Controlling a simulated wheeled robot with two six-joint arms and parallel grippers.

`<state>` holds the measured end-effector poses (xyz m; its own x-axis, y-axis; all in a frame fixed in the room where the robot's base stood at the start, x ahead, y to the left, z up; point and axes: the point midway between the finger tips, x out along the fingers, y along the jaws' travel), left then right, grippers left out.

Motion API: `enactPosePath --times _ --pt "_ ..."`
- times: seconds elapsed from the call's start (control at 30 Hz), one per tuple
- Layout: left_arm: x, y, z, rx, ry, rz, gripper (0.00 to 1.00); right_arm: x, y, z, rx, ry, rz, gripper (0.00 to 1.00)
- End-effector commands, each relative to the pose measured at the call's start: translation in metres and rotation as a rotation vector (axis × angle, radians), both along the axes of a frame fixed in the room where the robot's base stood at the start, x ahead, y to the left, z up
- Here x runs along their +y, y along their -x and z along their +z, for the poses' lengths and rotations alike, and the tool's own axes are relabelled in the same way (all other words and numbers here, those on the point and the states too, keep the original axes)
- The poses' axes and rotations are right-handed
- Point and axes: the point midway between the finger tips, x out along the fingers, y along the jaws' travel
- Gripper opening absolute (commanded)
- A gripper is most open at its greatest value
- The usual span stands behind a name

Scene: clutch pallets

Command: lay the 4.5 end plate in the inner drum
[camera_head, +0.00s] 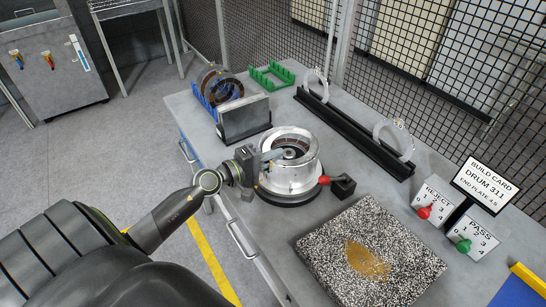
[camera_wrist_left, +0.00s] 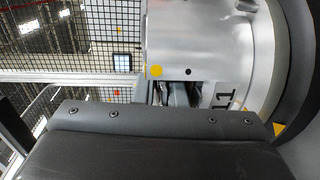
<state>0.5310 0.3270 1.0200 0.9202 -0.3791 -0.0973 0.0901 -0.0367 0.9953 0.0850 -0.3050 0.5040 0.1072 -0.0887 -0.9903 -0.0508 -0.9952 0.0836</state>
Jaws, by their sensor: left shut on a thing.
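The inner drum (camera_head: 289,178) is a shiny metal cylinder on a dark round base near the middle of the bench. Brownish plates and a central hub show inside it. My left gripper (camera_head: 276,156) reaches over the drum's left rim and is shut, its fingertips down at the opening. What it grips, taken as the end plate, is mostly hidden by the fingers and rim; I cannot tell whether it touches the plates below. In the left wrist view the drum's wall (camera_wrist_left: 205,40) fills the upper middle, with a yellow dot and printed digits. My right gripper is not in view.
Two pale rings (camera_head: 394,139) stand at the ends of a black rack (camera_head: 350,128), with a bare middle. A red-knobbed lever (camera_head: 342,186) sits right of the drum. A grey block in a dark holder (camera_head: 244,117) stands behind. A speckled slab (camera_head: 345,235) lies in front.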

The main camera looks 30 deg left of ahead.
Motion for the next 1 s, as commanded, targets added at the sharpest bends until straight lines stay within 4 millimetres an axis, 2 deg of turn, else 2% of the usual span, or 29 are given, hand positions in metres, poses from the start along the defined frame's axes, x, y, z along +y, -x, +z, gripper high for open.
enactPosePath --times 0.03,0.27,0.3,0.5,1.0 --pt "0.0021 0.0018 -0.0085 0.013 -0.012 0.000 0.00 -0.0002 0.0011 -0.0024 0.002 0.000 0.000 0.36" --pt "0.0024 0.0021 -0.0087 0.015 -0.014 0.001 0.00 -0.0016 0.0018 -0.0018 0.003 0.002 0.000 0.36" --pt "0.0024 0.0022 -0.0088 0.015 -0.014 0.001 0.14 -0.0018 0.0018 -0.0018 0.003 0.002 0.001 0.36" --pt "0.0022 0.0023 -0.0090 0.016 -0.011 0.002 0.37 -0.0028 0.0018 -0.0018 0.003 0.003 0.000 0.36" --pt "0.0019 0.0026 -0.0105 0.019 -0.007 0.001 0.37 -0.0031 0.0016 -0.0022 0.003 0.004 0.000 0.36"
